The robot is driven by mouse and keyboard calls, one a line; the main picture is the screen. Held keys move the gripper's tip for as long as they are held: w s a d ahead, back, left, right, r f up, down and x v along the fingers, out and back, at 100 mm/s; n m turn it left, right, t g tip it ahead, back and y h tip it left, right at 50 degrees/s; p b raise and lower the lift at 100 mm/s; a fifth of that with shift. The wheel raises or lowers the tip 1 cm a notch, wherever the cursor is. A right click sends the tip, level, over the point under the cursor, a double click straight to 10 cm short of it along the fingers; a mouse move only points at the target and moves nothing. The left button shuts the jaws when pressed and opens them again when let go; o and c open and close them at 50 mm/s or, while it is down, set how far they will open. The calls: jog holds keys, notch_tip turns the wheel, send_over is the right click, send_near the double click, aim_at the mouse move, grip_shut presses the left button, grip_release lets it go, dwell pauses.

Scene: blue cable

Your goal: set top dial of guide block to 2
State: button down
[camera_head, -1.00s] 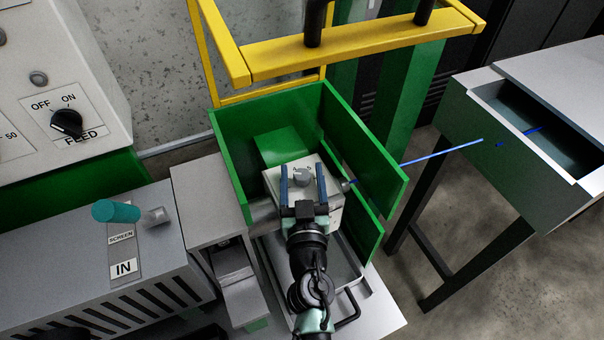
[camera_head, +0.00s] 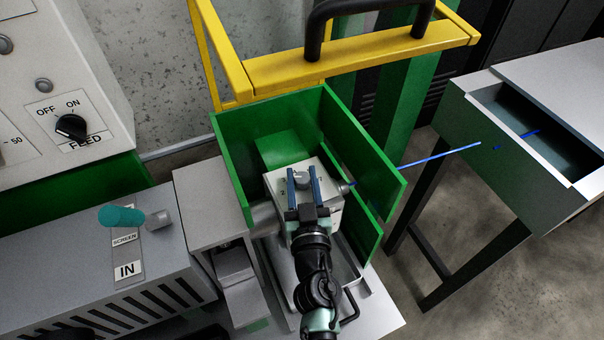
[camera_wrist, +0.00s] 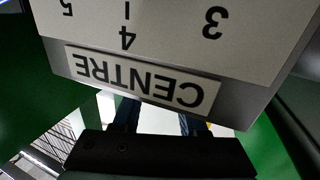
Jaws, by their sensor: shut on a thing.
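The guide block (camera_head: 275,183) is a pale grey box inside the green open housing. Its top dial (camera_head: 302,177) is a small grey knob on the upper face, with small marks around it too tiny to read in the head view. My gripper (camera_head: 302,172) reaches over the block, and its two blue fingers are shut on the dial from either side. In the wrist view the block's face (camera_wrist: 160,40) shows upside-down figures 3, 4 and 5 and a CENTRE label (camera_wrist: 140,82). The dial is hidden there, so its setting cannot be read.
Green housing walls (camera_head: 362,140) rise behind and right of the block. A yellow frame (camera_head: 360,58) with a black handle is above. A blue cable (camera_head: 425,160) runs right toward an open drawer (camera_head: 530,130). A teal-handled SCREEN lever (camera_head: 120,217) stands left.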

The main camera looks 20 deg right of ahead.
jog(key=shift+r+n+y+p, duration=0.2)
jog(key=shift+n+y+p, duration=0.7)
jog(key=shift+y+p, duration=0.9)
jog(key=p, duration=0.2)
jog(key=shift+r+n+t+p, duration=0.1)
jog(key=shift+n+t+p, duration=0.2)
jog(key=shift+n+p, duration=0.1)
jog(key=shift+d+n+y+p, duration=0.1)
jog(key=shift+n+y+p, duration=0.5)
jog(key=shift+y, duration=0.6)
jog(key=shift+f+n+y, duration=0.3)
jog(key=shift+n+y, duration=0.4)
jog(key=shift+y, duration=0.7)
jog(key=shift+c, duration=2.2)
grip_release()
